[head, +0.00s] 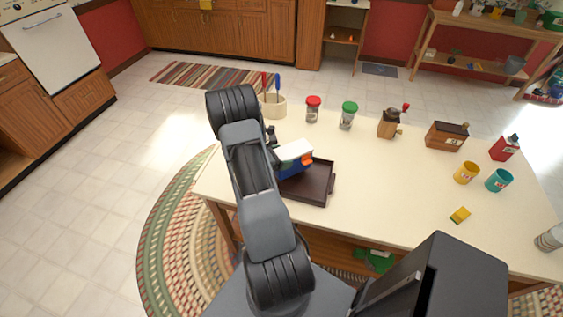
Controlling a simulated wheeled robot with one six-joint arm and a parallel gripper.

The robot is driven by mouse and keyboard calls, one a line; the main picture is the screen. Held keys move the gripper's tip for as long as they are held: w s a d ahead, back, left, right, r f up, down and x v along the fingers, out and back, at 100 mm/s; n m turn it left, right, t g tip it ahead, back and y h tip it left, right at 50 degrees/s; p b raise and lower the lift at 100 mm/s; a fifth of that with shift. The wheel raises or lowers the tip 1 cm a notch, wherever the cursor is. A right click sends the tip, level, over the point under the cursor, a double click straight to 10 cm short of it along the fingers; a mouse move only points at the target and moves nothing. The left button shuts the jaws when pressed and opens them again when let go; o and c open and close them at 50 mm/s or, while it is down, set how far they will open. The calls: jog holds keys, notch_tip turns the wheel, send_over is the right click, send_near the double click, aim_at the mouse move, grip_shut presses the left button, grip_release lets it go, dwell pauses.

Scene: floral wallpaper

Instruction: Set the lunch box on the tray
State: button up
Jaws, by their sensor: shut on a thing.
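The lunch box (294,159) is blue with a white top and an orange part on its right side. It is over the back left part of the dark brown tray (318,190), which lies on the table near its front left edge. I cannot tell whether the lunch box touches the tray. My gripper (273,146) is at the left side of the lunch box and shut on it. My arm hides the gripper's left part and the tray's left end.
The cream table (400,190) holds a utensil crock (273,106), a red-lidded jar (313,110), a green-lidded jar (348,116), a grinder (389,124), a wooden box (446,137), a yellow cup (466,173), a teal cup (498,180) and a yellow block (460,215). Right of the tray is clear.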

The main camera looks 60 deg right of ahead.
notch_tip(320, 180, down, 3)
jog(key=shift+d+r+p, duration=0.1)
jog(key=shift+d+p, duration=0.05)
jog(key=shift+p, duration=0.4)
jog(key=shift+f, duration=0.3)
jog(key=shift+f, duration=0.2)
jog(key=o, duration=0.9)
jog(key=shift+r, duration=0.15)
